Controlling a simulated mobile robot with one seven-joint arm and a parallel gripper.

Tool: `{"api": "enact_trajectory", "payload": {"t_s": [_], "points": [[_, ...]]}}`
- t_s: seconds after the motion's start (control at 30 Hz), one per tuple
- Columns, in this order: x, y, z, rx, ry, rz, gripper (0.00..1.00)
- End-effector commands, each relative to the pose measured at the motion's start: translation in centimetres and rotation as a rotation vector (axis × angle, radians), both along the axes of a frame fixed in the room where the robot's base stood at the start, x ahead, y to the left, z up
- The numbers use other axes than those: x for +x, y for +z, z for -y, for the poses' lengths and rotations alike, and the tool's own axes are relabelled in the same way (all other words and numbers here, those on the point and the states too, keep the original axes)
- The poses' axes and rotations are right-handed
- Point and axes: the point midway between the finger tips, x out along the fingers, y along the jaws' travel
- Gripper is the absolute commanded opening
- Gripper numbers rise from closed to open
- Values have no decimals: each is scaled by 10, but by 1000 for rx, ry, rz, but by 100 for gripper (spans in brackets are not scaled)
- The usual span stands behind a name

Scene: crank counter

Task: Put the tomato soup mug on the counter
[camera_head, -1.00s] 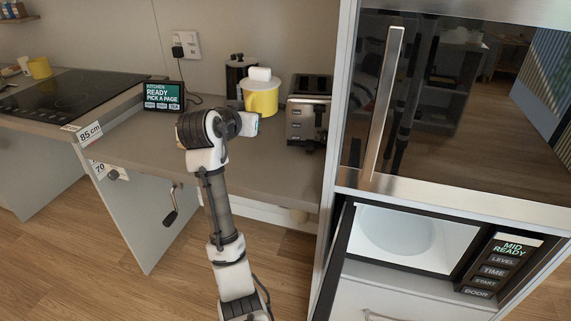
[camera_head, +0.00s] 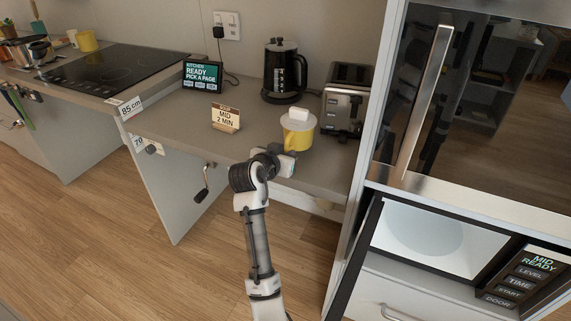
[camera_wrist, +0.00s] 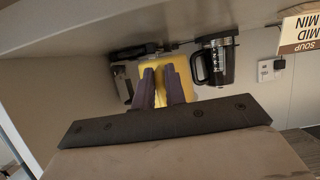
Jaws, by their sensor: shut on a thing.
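The tomato soup mug (camera_head: 299,136) is yellow with a pale lid that has a white block-like knob. It is upright over the front part of the counter (camera_head: 185,120), in front of the toaster. My gripper (camera_head: 287,157) is shut on the mug from the front side. In the wrist view the two dark fingers (camera_wrist: 164,88) lie against the yellow mug (camera_wrist: 159,67), which shows behind and between them. I cannot tell whether the mug's base touches the counter.
A toaster (camera_head: 345,100) stands close behind the mug, and a black kettle (camera_head: 282,73) stands further back. A soup card (camera_head: 226,118) and a screen (camera_head: 201,75) stand left. An open microwave (camera_head: 425,240) is at lower right.

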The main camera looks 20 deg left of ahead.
Motion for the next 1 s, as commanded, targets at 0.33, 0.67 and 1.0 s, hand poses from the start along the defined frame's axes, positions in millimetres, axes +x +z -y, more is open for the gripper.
{"api": "enact_trajectory", "payload": {"t_s": [0.33, 0.67, 1.0], "points": [[0, -39, 0, -1, 1, 2, 0], [0, -43, 0, 1, 1, 4, 0], [0, -44, 0, 0, 0, 0, 34]]}}
